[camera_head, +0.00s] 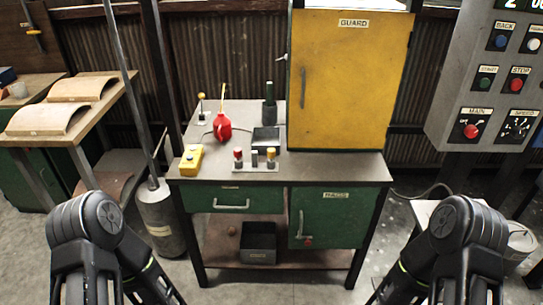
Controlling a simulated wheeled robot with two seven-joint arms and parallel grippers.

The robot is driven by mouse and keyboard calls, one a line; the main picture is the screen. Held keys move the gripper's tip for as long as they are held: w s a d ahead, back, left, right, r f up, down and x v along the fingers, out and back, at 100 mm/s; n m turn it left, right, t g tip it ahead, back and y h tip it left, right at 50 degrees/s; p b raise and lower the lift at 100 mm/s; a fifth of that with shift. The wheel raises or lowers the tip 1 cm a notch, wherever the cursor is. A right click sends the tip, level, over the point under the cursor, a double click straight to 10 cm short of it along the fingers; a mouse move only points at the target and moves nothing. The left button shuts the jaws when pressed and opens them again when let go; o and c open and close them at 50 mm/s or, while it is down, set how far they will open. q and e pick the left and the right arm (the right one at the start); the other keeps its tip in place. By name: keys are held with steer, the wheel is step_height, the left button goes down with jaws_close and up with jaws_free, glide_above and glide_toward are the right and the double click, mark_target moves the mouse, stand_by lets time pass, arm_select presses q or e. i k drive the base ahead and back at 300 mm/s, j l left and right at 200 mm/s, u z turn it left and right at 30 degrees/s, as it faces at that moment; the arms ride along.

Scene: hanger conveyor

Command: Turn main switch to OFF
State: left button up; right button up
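The main switch (470,131) is a red rotary knob on a black plate, under the label MAIN. It sits at the lower left of the grey control panel (453,95) at the right of the head view. Its exact pointing direction is too small to tell. Parts of both my arms show at the bottom left and bottom right, well below the panel. Neither gripper is in view, so I cannot see their fingers.
The panel also has a START button (484,83), a red STOP button (516,85), a blue BACK button (499,41) and a SPEED dial (516,129). A workbench (330,169) with a yellow GUARD door (350,85) stands in the middle, left of the panel.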

mark_target(471, 131)
steer(key=z, duration=1.25)
